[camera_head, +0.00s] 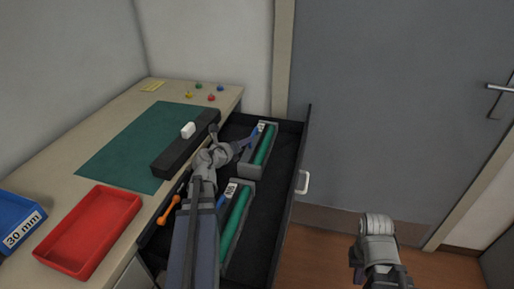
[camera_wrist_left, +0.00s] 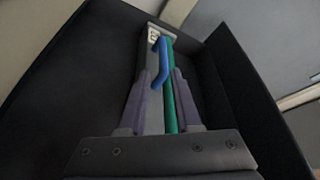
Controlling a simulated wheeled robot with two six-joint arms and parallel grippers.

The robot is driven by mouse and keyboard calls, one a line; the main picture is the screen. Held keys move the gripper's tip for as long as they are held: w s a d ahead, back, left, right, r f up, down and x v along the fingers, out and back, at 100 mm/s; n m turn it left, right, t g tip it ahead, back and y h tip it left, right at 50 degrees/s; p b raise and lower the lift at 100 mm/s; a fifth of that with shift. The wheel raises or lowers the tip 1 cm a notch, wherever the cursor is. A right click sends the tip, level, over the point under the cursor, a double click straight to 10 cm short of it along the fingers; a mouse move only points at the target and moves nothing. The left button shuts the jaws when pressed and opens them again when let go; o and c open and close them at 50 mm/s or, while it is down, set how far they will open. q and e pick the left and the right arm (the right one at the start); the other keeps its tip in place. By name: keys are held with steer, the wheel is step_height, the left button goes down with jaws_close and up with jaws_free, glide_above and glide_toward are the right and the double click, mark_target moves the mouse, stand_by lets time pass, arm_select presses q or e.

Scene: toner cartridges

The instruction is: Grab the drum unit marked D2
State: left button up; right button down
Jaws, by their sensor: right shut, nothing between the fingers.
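Two grey drum units with green rollers lie in the open drawer: a far drum unit (camera_head: 264,150) and a near drum unit (camera_head: 237,222). Each has a white label; I cannot read either surely. My left gripper (camera_head: 243,144) is at the far unit's left side, by its blue handle. In the left wrist view, that unit (camera_wrist_left: 171,98) and its blue handle (camera_wrist_left: 157,62) show between my left gripper's fingers (camera_wrist_left: 163,85), which stand apart. The near unit is partly hidden by my left arm. My right gripper (camera_head: 358,273) is shut and empty, outside the drawer at right.
The black drawer (camera_head: 283,205) has a pale handle (camera_head: 303,182) on its right side. On the desk are a red tray (camera_head: 92,228), a blue bin (camera_head: 18,215), a green mat (camera_head: 125,150) and a black bar (camera_head: 175,155).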

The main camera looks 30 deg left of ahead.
mark_target(253, 133)
arm_select(q)
steer(key=shift+b+x, duration=0.4)
steer(key=shift+x, duration=1)
steer(key=shift+w+a+r, duration=0.1)
steer(key=shift+w, duration=0.4)
steer(key=x, duration=0.2)
steer(key=b+x, duration=0.1)
steer(key=x, duration=0.1)
steer(key=shift+w+r, duration=0.2)
steer(key=shift+c, duration=0.3)
jaws_close()
steer(key=shift+r, duration=0.1)
